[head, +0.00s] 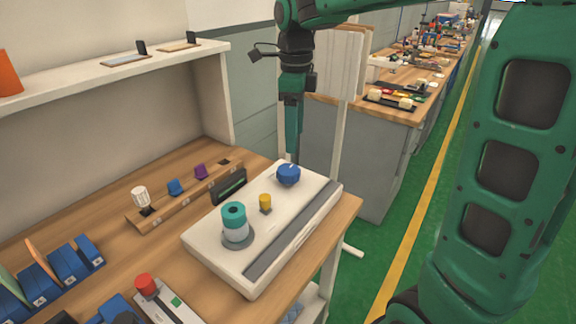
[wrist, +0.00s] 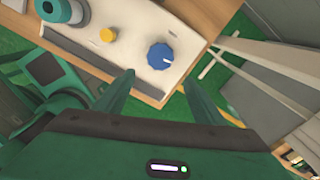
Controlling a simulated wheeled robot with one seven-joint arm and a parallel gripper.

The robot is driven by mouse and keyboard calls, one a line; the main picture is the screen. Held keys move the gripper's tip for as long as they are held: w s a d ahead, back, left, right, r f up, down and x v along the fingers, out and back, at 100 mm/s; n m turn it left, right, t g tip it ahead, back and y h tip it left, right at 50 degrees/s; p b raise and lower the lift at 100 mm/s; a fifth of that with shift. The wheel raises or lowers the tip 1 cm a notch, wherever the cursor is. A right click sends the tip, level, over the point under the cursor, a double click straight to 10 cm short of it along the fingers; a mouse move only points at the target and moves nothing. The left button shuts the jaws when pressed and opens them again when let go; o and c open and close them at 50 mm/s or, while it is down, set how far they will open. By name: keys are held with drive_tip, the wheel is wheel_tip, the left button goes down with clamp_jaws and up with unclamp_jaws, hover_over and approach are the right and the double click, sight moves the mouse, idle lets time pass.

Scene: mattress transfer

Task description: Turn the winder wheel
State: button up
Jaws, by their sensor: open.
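The winder is a white box-like unit (head: 208,248) on the wooden workbench. A blue knob-like wheel (head: 288,175) with a white mark sits at its far right end; it also shows in the wrist view (wrist: 160,56). A small yellow knob (head: 265,202) and a teal-and-white spool (head: 234,222) stand on the same unit. My gripper (head: 291,150) points down just above and behind the blue wheel in the head view. In the wrist view my gripper (wrist: 158,84) is open, its two fingers apart and empty, with the blue wheel beyond the gap between them.
A wooden rack (head: 165,212) with small coloured parts lies behind the unit. Blue bins (head: 62,268) and a red-topped device (head: 147,284) are at the left front. A shelf (head: 75,77) runs above the bench. The bench's right edge is close to the unit.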

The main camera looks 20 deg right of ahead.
sight(287, 168)
drive_tip(key=shift+m, duration=0.5)
drive_tip(key=f, duration=0.3)
drive_tip(key=a+f, duration=0.1)
drive_tip(key=f, duration=0.3)
drive_tip(key=w+f, duration=0.1)
drive_tip(key=f, duration=0.2)
drive_tip(key=shift+a+f, duration=0.25)
drive_tip(key=shift+f, duration=0.1)
drive_tip(key=c, duration=1.1)
drive_tip(key=shift+o, duration=0.2)
drive_tip(key=shift+d, duration=0.15)
